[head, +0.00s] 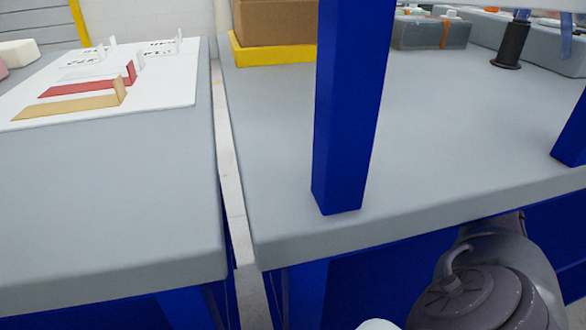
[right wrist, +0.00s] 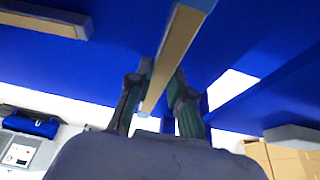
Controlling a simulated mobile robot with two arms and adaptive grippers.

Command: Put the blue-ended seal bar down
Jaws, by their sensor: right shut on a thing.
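In the right wrist view my right gripper (right wrist: 163,78) is shut on a long, narrow bar (right wrist: 178,50). The bar has a tan face and runs between the two fingers, slanting up to the top edge, where a grey-blue part shows. I cannot tell for sure that this is its blue end. The bar's far end is out of frame. Blue surfaces fill the space behind it, and I see no contact between bar and table. In the head view only part of my right arm shows at the lower right; the bar and both grippers are out of sight there.
The grey right table (head: 290,150) has a wide clear top. A blue post (head: 345,120) stands on it; a yellow tray (head: 268,56) with a brown box (head: 275,22) is at the back. The left table (head: 110,190) carries a white board (head: 160,98) with red (head: 85,84) and tan (head: 70,105) L-shaped pieces.

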